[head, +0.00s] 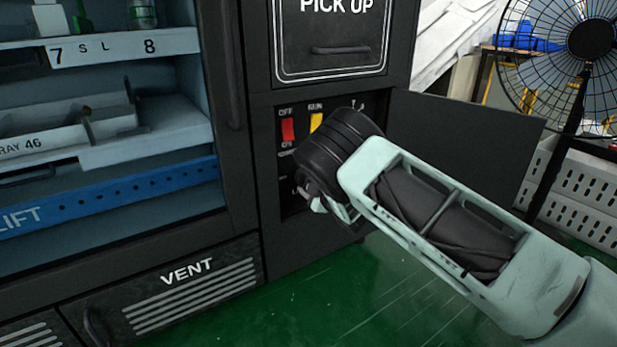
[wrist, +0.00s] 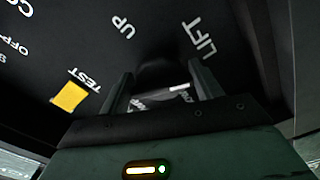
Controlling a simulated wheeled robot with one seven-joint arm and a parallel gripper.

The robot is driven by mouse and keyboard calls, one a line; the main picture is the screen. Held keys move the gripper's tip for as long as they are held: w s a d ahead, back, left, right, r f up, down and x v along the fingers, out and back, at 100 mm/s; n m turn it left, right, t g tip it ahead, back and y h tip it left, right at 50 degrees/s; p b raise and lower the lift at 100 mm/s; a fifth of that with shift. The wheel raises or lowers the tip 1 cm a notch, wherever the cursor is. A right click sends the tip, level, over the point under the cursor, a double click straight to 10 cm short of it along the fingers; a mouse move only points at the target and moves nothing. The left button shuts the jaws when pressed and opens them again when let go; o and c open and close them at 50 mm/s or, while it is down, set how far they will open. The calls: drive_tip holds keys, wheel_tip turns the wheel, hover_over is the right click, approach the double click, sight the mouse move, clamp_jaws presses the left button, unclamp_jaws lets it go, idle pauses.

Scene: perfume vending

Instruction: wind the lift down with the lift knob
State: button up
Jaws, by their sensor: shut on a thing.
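My gripper (head: 318,204) reaches into an open control compartment (head: 268,150) low on the front of the machine. In the wrist view my gripper (wrist: 162,88) is shut, with a dark lift knob (wrist: 165,72) between its two fingers, beside the printed words LIFT and UP. The knob's exact turn is hard to tell in the shade. In the head view the knob is hidden behind my wrist. The lift (head: 110,200), a blue bar with a row of holes, shows behind the cabinet opening at left, below a grey tray (head: 60,140) marked 46.
The compartment's dark door (head: 460,145) stands open to the right, close behind my arm. A red switch (head: 288,129) and a yellow switch (head: 316,122) sit just above my gripper. The PICK UP hatch (head: 335,65) is above, the VENT panel (head: 185,285) below left. A fan (head: 590,40) stands at right.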

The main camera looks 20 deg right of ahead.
drive_tip(key=n+p, duration=0.1)
drive_tip(key=n, duration=0.4)
drive_tip(key=shift+n, duration=0.3)
idle(0.4)
drive_tip(key=o, duration=1)
drive_tip(key=shift+c, duration=0.2)
drive_tip(key=shift+r, duration=0.1)
drive_tip(key=p+v, duration=0.6)
drive_tip(key=v, duration=1.1)
drive_tip(key=shift+s+p, duration=0.2)
drive_tip(key=shift+p, duration=0.1)
